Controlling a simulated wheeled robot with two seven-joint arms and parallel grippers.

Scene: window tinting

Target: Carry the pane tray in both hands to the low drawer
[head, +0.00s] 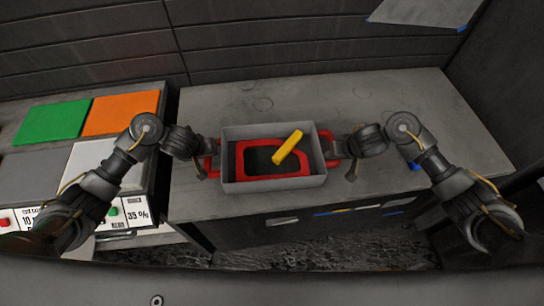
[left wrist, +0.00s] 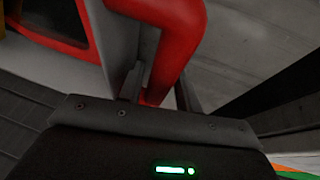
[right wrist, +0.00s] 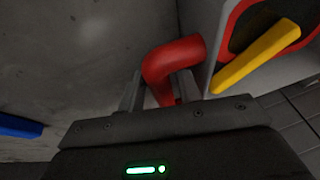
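The pane tray (head: 273,184) is a grey open box with a red handle at each end, at the middle of the grey workbench top. It looks level; I cannot tell whether it touches the bench. Inside lie a red-framed dark pane (head: 249,145) and a yellow bar (head: 288,147) set aslant. My left gripper (head: 207,158) is shut on the left red handle (left wrist: 180,45), with a finger on each side. My right gripper (head: 340,152) is shut on the right red handle (right wrist: 172,58) in the same way. The low drawer cannot be made out for certain.
The workbench top (head: 400,90) is clear behind the tray. At the left stands a unit with green (head: 52,122) and orange (head: 122,112) panels and labels on its front. A dark panelled wall (head: 300,45) is behind. A blue item (head: 427,165) lies near my right arm.

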